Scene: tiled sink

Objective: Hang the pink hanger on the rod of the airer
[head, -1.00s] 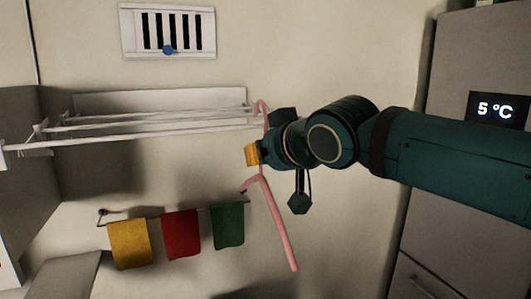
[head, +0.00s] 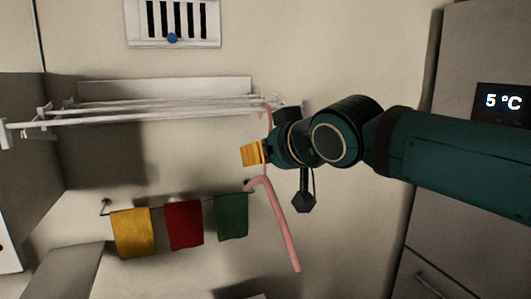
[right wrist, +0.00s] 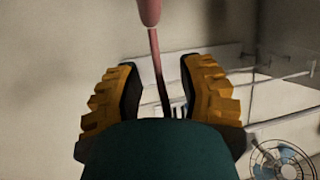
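The pink hanger (head: 281,222) is at the right end of the white airer (head: 150,117) in the head view. Its hook (head: 266,107) is level with the rod ends; I cannot tell if it rests on a rod. My right gripper (head: 252,153), with yellow fingers, is around the hanger's neck. In the right wrist view the fingers of this gripper (right wrist: 158,90) stand apart, and the thin pink neck (right wrist: 157,62) passes between them with gaps on both sides. My left gripper is not in view.
Yellow, red and green towels (head: 184,225) hang on a rail below the airer. A wall vent (head: 173,22) is above it. A grey fridge (head: 470,70) stands at the right. A fan (right wrist: 279,162) shows in the right wrist view.

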